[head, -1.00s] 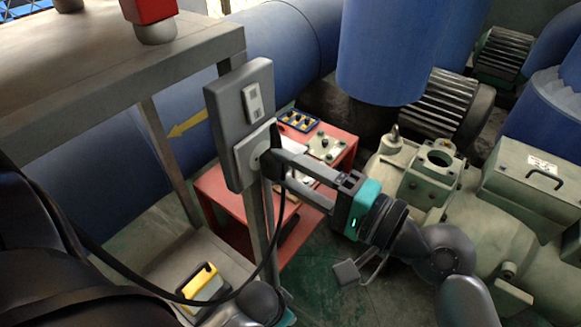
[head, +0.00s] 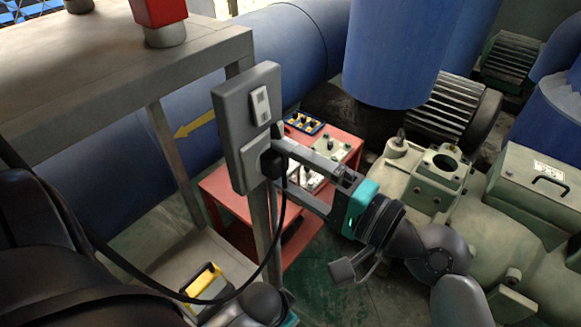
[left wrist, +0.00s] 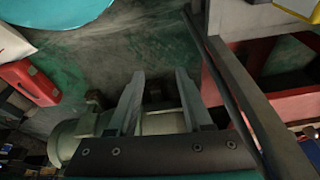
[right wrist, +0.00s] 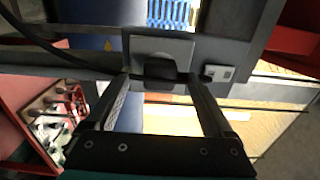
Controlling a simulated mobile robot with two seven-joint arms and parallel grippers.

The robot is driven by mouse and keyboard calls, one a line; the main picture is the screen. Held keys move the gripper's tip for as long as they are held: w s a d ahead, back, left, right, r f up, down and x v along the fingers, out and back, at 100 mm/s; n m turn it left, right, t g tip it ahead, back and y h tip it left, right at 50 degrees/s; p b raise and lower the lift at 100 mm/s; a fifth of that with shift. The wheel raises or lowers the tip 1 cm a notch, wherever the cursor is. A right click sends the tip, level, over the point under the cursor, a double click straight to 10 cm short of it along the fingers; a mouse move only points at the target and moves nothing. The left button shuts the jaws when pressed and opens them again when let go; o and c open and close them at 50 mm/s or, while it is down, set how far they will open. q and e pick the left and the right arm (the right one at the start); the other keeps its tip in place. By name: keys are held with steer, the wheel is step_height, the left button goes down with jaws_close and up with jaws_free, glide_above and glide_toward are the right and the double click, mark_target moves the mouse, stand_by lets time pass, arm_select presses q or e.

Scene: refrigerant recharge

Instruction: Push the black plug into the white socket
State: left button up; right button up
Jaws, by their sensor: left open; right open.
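The black plug (head: 273,165) is against the face of the white socket (head: 249,163), with its cable hanging down. How deep it sits cannot be told. The socket is the lower plate on a grey upright panel. My right gripper (head: 282,167) is open, its fingers on either side of the plug. In the right wrist view the plug (right wrist: 160,69) covers the middle of the socket plate (right wrist: 160,47), with gaps between it and both fingertips. My left gripper (left wrist: 158,76) is open and empty in the left wrist view, low over the floor.
A white switch (head: 260,106) is above the socket on the grey panel (head: 233,110). A grey bench (head: 90,75) stands at left. A red cart (head: 225,205) with tools is behind the post, and pale green machinery (head: 470,205) is at right. The black cable (head: 277,235) loops down to the left.

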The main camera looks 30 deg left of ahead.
stand_by(0.4)
arm_select(q)
steer(key=shift+g, duration=0.3)
steer(key=f, duration=0.1)
steer(key=s+f, duration=0.1)
steer(key=f, duration=0.2)
steer(key=shift+s+a+f, duration=0.15)
steer(key=shift+s+f, duration=0.1)
steer(key=shift+s, duration=0.15)
arm_select(e)
steer(key=s+d, duration=0.1)
steer(key=d, duration=1.4)
steer(key=shift+s+d, duration=0.15)
